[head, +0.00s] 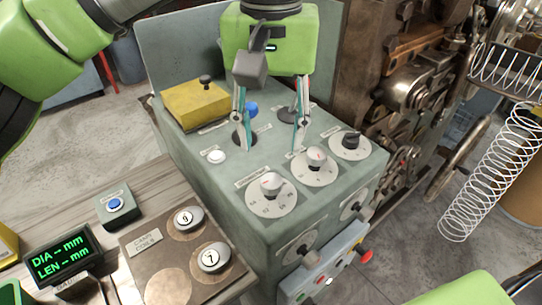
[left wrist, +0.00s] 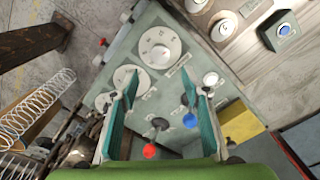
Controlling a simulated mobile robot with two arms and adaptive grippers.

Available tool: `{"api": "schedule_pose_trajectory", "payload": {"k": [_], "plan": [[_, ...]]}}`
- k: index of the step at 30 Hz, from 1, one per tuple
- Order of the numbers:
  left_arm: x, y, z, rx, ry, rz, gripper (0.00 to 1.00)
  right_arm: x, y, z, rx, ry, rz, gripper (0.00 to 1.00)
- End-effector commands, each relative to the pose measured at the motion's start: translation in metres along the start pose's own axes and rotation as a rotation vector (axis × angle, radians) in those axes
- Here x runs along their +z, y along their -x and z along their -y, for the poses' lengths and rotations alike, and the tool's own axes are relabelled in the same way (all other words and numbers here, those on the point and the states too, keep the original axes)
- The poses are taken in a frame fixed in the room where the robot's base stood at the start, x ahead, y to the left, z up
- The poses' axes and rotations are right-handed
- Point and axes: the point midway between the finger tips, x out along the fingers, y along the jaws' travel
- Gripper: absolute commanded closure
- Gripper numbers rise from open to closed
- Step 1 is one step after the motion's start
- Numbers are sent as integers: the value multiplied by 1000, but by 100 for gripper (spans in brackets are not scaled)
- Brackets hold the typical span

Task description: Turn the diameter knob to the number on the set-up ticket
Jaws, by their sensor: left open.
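Three dial knobs stand on top of the grey-green machine cabinet: a pale knob (head: 270,184) on a numbered white dial, a second pale knob (head: 316,158) and a black knob (head: 351,139). Their labels are too small to read, so I cannot tell which is the diameter knob. The first dial (left wrist: 160,47) also shows in the left wrist view. My left gripper (head: 271,147) is open and empty, pointing down over the panel behind the pale knobs and apart from them. No set-up ticket is legible. My right gripper is not in view.
A blue-tipped lever (head: 251,109) and a red-tipped lever (left wrist: 150,151) stand near my left fingers. A yellow box (head: 196,103) sits at the cabinet's back left. A display (head: 62,256) reads "DIA -- mm, LEN -- mm".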

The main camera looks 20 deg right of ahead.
Motion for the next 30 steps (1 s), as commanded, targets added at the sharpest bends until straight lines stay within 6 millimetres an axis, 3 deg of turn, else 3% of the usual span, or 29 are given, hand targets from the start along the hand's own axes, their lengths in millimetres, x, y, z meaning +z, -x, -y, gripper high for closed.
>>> {"api": "schedule_pose_trajectory", "payload": {"k": [3, 7, 23, 26, 30], "plan": [[0, 19, -1, 1, 0, -1, 57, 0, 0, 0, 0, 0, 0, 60], [0, 30, 0, 0, 0, 0, 57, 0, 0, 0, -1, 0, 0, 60], [0, 35, 0, 0, -1, 1, 57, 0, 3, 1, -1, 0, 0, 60], [0, 49, 0, 0, -1, 0, 57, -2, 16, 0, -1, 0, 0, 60], [0, 87, 0, 0, -1, 0, 57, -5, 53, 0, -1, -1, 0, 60]]}}
